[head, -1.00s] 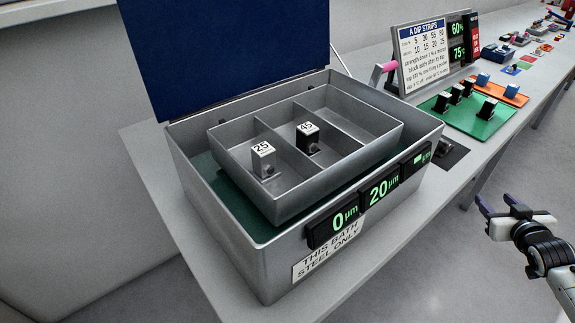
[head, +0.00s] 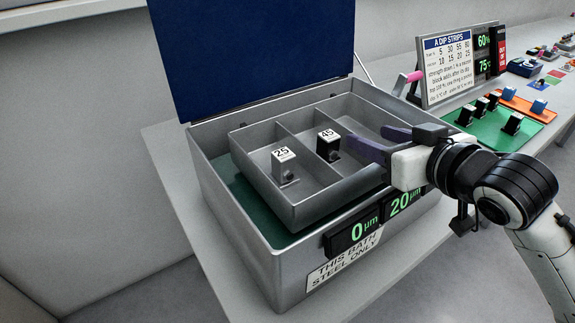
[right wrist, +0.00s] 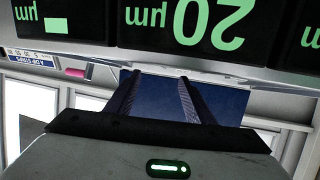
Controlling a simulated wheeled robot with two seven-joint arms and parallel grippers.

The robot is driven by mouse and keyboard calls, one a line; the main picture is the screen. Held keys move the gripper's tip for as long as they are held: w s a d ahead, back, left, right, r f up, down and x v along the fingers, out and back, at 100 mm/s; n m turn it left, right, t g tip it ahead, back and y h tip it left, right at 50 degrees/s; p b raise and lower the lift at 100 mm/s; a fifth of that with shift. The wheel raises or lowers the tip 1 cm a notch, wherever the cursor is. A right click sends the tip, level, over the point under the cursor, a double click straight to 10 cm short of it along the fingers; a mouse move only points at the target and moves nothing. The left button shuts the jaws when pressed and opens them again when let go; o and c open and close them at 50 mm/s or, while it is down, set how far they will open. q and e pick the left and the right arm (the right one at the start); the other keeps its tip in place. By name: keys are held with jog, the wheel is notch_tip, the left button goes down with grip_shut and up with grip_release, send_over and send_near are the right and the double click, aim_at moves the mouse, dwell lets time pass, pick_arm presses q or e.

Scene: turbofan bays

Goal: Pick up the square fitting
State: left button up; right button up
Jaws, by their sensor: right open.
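A black block marked 45 (head: 328,148) stands in the middle compartment. I cannot tell from the pictures which of them is the square fitting. My right gripper (head: 365,142) is open and empty in the head view, just right of the 45 block and in front of the right compartment. Its two dark fingers also show apart in the right wrist view (right wrist: 157,95). The gripper hides much of the right compartment. My left gripper is out of view.
The tray sits in a grey bath box (head: 235,245) with a raised blue lid (head: 255,50) behind. Displays reading 0 and 20 µm (head: 352,238) line its front. A green mat (head: 525,128) with several black blocks lies right.

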aim_at(289, 159)
jog(key=s+a, duration=0.3)
jog(key=s+a+n+g+y, duration=0.1)
jog(key=s+a, duration=0.2)
jog(key=s+a+n+y, duration=0.1)
jog(key=s+a, duration=0.1)
jog(key=a, duration=0.1)
jog(key=shift+s+r, duration=0.25)
jog(key=shift+s, duration=0.15)
jog(key=shift+g, duration=0.3)
jog(key=w+a+f, duration=0.1)
jog(key=w+a, duration=0.1)
jog(key=a, duration=0.1)
jog(key=shift+w+f, duration=0.3)
jog(key=shift+f, duration=0.05)
jog(key=shift+y, duration=0.3)
jog(key=shift+x, duration=2.9)
jog(key=shift+r, duration=0.15)
grip_shut()
